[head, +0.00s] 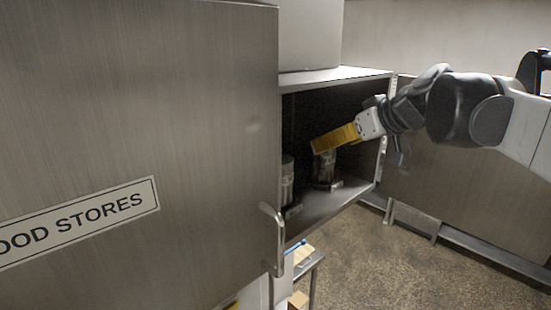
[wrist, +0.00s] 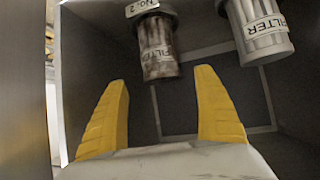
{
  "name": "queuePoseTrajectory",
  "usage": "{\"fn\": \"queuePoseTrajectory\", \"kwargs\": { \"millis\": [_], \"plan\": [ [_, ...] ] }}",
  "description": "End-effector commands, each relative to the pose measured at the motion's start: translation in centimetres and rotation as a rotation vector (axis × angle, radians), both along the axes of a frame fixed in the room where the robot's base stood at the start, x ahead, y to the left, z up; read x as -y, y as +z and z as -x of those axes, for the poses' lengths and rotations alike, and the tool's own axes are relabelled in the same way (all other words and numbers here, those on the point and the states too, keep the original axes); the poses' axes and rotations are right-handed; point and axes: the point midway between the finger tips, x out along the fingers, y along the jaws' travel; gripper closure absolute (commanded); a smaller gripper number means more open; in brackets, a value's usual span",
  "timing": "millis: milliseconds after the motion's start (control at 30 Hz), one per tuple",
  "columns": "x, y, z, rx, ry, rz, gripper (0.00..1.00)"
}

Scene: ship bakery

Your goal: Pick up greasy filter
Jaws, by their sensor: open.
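The greasy filter (wrist: 157,48) is a brown-stained canister with a smeared label, standing in the open cabinet beside a "No. 2" tag. In the head view it seems to be the darker canister (head: 324,170), partly hidden by my gripper. My gripper (head: 318,145) reaches into the cabinet, its yellow fingers in front of and above that canister. In the wrist view my gripper (wrist: 162,76) has its fingers wide apart and empty. The greasy filter lies ahead of the gap, near the top of the picture; I see no contact.
A cleaner filter (wrist: 260,28) stands beside the greasy one; it also shows in the head view (head: 287,182), partly hidden by the cabinet door (head: 140,120) marked "OOD STORES". The cabinet's top (head: 335,76) and side wall lie close around my arm. Open floor (head: 390,265) lies at lower right.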

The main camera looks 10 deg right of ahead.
Motion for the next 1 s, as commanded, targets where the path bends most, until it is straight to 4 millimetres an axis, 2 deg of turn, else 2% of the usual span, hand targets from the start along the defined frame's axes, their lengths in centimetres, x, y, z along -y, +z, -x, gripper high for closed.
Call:
{"fn": "queuePoseTrajectory", "kwargs": {
  "millis": [300,600,667,833,1000],
  "plan": [
    [-1.8,-2.0,-3.5,0.000,0.001,-0.001,0.19],
    [-2.0,-2.6,-4.0,0.000,-0.001,0.000,0.19],
    [-2.0,-2.6,-4.0,0.000,-0.001,0.000,0.34],
    [-2.0,-2.6,-4.0,0.000,-0.001,-0.001,0.86],
    [-1.9,-2.5,-3.9,0.000,-0.001,0.000,0.87]
  ]
}}
